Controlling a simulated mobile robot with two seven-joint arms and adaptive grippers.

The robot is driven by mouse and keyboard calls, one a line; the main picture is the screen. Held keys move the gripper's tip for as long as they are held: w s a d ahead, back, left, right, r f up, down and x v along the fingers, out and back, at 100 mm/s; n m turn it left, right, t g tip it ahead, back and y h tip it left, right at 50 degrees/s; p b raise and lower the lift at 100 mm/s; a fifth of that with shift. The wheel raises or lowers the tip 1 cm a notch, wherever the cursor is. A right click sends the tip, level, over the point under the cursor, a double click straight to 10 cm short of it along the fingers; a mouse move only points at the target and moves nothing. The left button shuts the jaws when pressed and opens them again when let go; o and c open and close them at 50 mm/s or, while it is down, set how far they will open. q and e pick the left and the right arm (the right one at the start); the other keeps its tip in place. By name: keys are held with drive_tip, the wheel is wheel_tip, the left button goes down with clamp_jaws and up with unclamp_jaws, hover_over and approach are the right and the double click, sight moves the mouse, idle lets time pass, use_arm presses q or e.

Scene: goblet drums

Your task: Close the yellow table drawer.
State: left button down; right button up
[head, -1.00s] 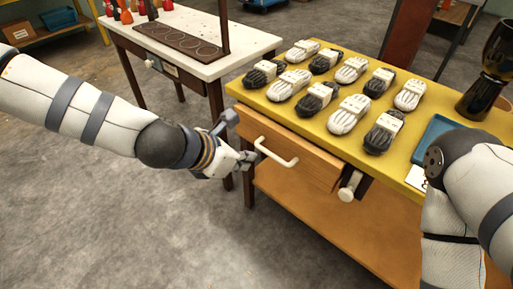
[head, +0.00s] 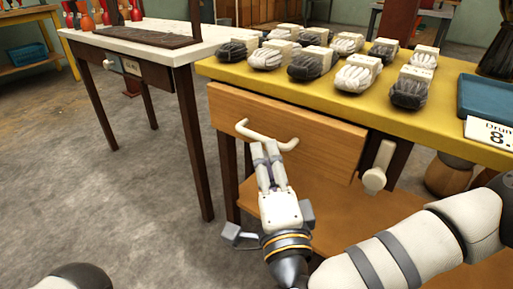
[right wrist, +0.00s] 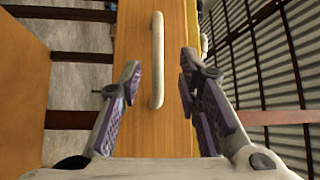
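The yellow table (head: 440,85) has a wooden drawer (head: 315,145) with a white bar handle (head: 240,126). The drawer front seems to stand a little out from the table; how far is hard to tell. My right gripper (head: 266,148) is in front of the drawer with its fingertips at the handle. In the right wrist view, my right gripper (right wrist: 157,85) is open, and the handle (right wrist: 157,60) shows upright in the gap between its fingers. I cannot tell whether they touch it.
Several black and white shoe-like items (head: 355,73), a blue tray (head: 487,97) and a price card (head: 490,132) lie on the yellow table. A white knob (head: 374,180) hangs right of the drawer. A white-topped table (head: 175,50) stands left. The floor at left is clear.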

sight(259, 137)
drive_tip(key=b+x, duration=0.1)
drive_tip(key=x, duration=0.6)
drive_tip(key=shift+w+a+f+b, duration=0.1)
drive_tip(key=shift+w+f+b, duration=0.05)
drive_tip(key=shift+b, duration=0.2)
drive_tip(key=shift+c, duration=0.2)
clamp_jaws()
